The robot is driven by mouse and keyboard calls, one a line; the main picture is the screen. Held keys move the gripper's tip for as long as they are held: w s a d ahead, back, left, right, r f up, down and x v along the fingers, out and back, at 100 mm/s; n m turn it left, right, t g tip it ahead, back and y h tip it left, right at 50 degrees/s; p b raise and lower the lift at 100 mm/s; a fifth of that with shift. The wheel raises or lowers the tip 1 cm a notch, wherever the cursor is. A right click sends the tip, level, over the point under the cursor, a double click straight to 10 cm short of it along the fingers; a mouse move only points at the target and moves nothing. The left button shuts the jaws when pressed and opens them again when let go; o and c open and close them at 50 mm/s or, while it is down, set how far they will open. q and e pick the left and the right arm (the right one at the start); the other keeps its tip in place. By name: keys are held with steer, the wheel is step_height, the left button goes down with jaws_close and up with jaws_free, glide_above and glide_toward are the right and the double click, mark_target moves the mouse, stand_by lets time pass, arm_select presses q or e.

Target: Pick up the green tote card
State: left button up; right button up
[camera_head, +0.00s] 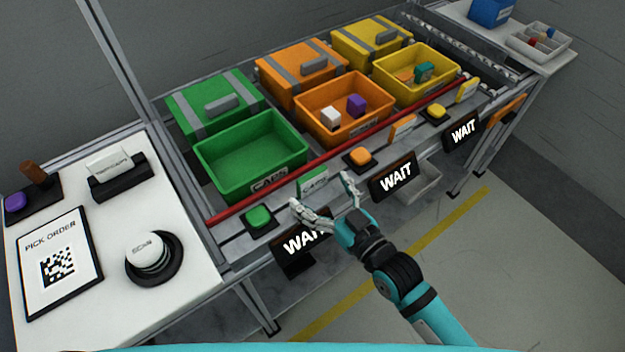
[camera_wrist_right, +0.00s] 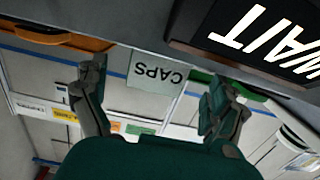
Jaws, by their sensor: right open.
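The green tote card (camera_head: 313,181), a small card lettered CAPS, stands upright on the front ledge below the open green tote (camera_head: 222,175). In the right wrist view the card (camera_wrist_right: 158,74) appears upside down, between my two fingers. My right gripper (camera_head: 322,190) is open and empty, with its fingertips close to the card, one toward each side. It also shows in the wrist view (camera_wrist_right: 155,88). I cannot tell if a finger touches the card. My left gripper is not in view.
A green button (camera_head: 258,217) sits left of the card and an orange button (camera_head: 360,157) to its right. A WAIT display (camera_head: 303,238) is just below my right gripper. A red bar (camera_head: 335,148) runs behind the card.

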mark_target(315, 185)
steer(key=x, duration=0.3)
steer(key=shift+w+a, duration=0.1)
steer(key=shift+w, duration=0.2)
steer(key=c, duration=1.1)
